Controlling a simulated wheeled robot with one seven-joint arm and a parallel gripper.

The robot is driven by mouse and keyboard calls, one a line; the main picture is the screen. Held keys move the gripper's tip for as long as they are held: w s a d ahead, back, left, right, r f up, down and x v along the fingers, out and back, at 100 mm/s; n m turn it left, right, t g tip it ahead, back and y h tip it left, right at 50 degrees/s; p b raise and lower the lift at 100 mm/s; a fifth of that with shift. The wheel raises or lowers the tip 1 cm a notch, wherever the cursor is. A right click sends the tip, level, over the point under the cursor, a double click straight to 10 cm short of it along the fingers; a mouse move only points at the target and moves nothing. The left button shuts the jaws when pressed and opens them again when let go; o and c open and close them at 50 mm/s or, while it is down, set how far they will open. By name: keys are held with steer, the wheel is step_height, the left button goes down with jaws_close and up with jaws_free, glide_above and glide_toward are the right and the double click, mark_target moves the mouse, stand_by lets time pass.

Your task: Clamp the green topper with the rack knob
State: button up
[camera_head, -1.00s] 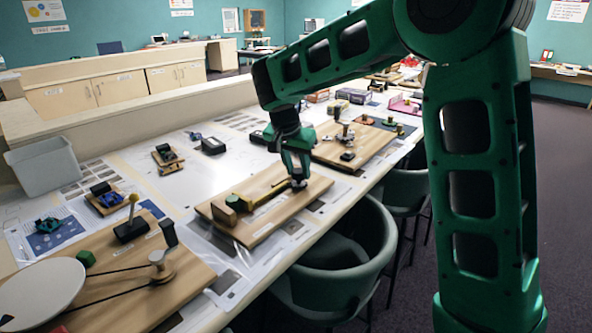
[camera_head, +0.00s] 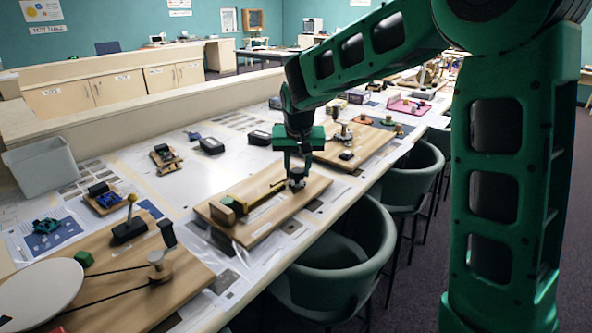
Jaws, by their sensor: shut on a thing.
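My gripper (camera_head: 297,173) points down at the far right end of the middle wooden board (camera_head: 262,226). It is shut on the dark rack knob (camera_head: 297,184), which its fingers partly hide.
Another board with knobs (camera_head: 352,150) lies behind my gripper. A grey bin (camera_head: 42,168) is at the far left. Dark green chairs (camera_head: 330,262) line the table's right edge.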

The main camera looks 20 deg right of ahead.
steer(key=shift+w+r, duration=0.1)
steer(key=o, duration=1)
steer(key=shift+o, duration=0.2)
steer(key=v, duration=1)
steer(key=shift+s+r, duration=0.2)
steer(key=shift+r, duration=0.05)
steer(key=shift+a, duration=0.1)
steer(key=s+d+f+m+g, duration=0.2)
steer(key=s+d+f, duration=0.2)
steer(key=s+d, duration=1.3)
steer(key=s+d+f+g, duration=0.1)
steer(key=s+f, duration=0.3)
steer(key=s, duration=0.6)
steer(key=s+d+f+m+g+y, duration=0.1)
steer(key=s+f, duration=0.3)
steer(key=s, duration=0.6)
steer(key=shift+s, duration=0.25)
